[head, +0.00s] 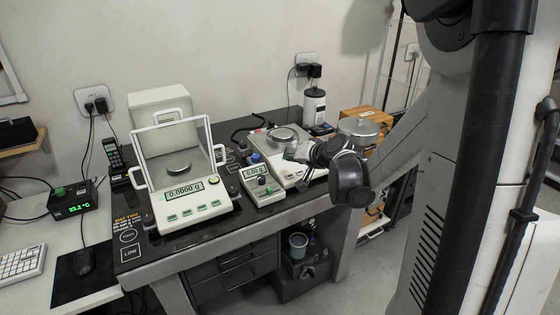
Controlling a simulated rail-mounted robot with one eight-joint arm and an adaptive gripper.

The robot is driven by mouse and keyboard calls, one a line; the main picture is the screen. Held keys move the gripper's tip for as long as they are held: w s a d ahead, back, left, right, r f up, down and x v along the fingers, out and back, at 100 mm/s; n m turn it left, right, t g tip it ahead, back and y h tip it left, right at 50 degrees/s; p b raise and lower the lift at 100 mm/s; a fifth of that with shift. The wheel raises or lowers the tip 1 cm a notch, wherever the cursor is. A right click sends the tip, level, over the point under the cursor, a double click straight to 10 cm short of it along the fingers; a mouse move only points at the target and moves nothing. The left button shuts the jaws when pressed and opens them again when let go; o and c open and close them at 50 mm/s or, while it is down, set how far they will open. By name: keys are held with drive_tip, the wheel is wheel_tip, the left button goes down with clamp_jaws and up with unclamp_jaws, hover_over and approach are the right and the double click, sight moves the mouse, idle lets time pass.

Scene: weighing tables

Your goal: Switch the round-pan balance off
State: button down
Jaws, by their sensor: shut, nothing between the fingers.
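The round-pan balance (284,174) is a low white unit at the right part of the dark table, with a round metal pan (283,139) on top. A small white display unit (262,187) in front of it, to the left, reads about 0.00 g and has a dark knob and green keys. My gripper (299,151) is shut and empty. It is over the right side of the balance, and I cannot tell whether it touches it. My gripper and wrist hide the balance's right part.
A white balance with a glass draft shield (188,205) stands to the left, reading 0.0000 g. A dark-labelled white canister (314,106) stands behind. A wooden box (351,117) and a metal pot (358,128) are at the right.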

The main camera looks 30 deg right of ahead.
sight(286, 172)
drive_tip(key=d, duration=0.3)
drive_tip(key=shift+w+d+r+m+t+p, duration=0.1)
drive_tip(key=shift+w+d+m+t+p, duration=0.05)
drive_tip(key=shift+w+m+t+p, duration=0.2)
drive_tip(key=shift+w, duration=0.1)
drive_tip(key=f+b, duration=0.2)
drive_tip(key=w+f+b, duration=0.1)
drive_tip(key=f+b, duration=0.1)
drive_tip(key=f, duration=0.1)
drive_tip(key=w+f+b, duration=0.1)
drive_tip(key=f+b, duration=0.1)
drive_tip(key=f, duration=0.1)
drive_tip(key=shift+w+f, duration=0.25)
drive_tip(key=shift+f, duration=0.1)
idle(1.3)
drive_tip(key=shift+w+f+b, duration=0.1)
drive_tip(key=shift+f+b, duration=0.2)
drive_tip(key=shift+b, duration=0.25)
drive_tip(key=shift+w+f+b, duration=0.1)
drive_tip(key=shift+f+b, duration=0.25)
idle(0.4)
drive_tip(key=shift+r, duration=0.15)
drive_tip(key=shift+s+r+p, duration=0.25)
drive_tip(key=shift+r+p, duration=0.15)
drive_tip(key=shift+r, duration=0.25)
